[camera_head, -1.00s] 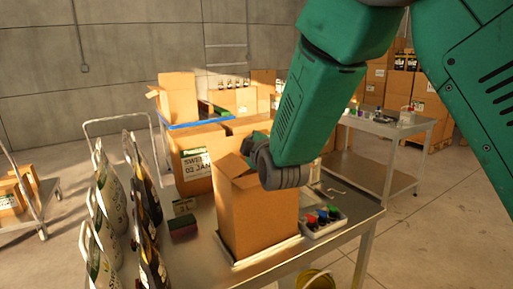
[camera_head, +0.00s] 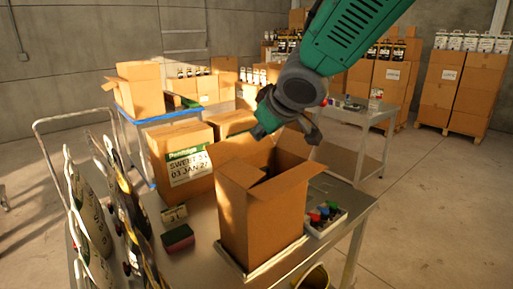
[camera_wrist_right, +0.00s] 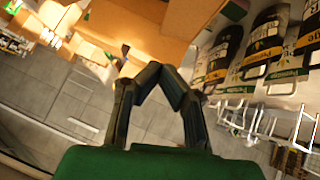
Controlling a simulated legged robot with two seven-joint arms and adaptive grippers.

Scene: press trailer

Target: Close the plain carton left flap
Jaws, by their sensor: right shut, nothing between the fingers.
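The plain brown carton (camera_head: 258,222) stands upright on the metal table, with its top open. A flap (camera_head: 292,180) sticks out over its right side, and another (camera_head: 238,172) slopes at its left. Other flaps stand raised at the back. My right gripper (camera_head: 312,136) is above and behind the carton's top, apart from the front flaps. In the wrist view its dark fingers (camera_wrist_right: 160,70) meet at the tips with nothing between them. Whether it touches the rear flap cannot be told. My left gripper is not in view.
A tray of coloured bottles (camera_head: 325,216) stands right of the carton. A dark red sponge-like block (camera_head: 178,238) lies left of it. Several pouches (camera_head: 95,215) stand at the left edge. Labelled cartons (camera_head: 180,160) stand behind. Floor is clear at right.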

